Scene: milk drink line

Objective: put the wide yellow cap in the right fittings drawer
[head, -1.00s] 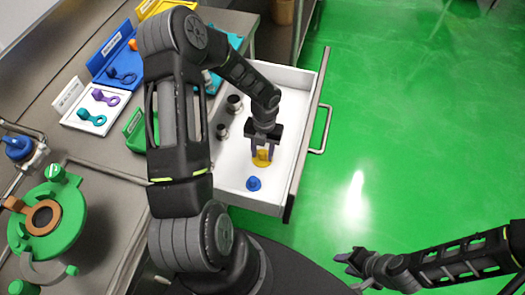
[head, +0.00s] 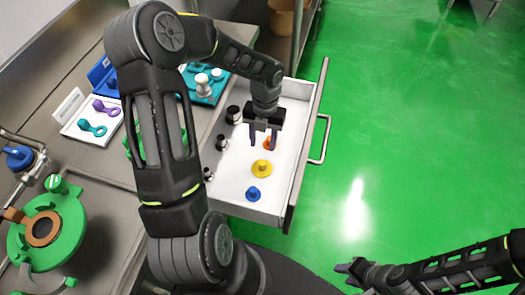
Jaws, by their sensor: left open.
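The wide yellow cap (head: 262,168) lies on the floor of the open white drawer (head: 237,182), just behind a blue cap (head: 253,194). My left gripper (head: 262,142) is open above the drawer, a little behind the yellow cap and apart from it. An orange piece (head: 267,143) shows between and beyond its fingers, partly hidden by them. My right gripper (head: 350,268) is over the green floor at the lower right, away from the drawer; its fingers are too small to read.
Several dark metal fittings (head: 233,115) stand along the drawer's left side. On the counter are a white tray (head: 82,137) with teal and purple pieces, a teal tray (head: 207,92) and a green round fixture (head: 50,230). The drawer's handle (head: 323,140) sticks out over clear green floor.

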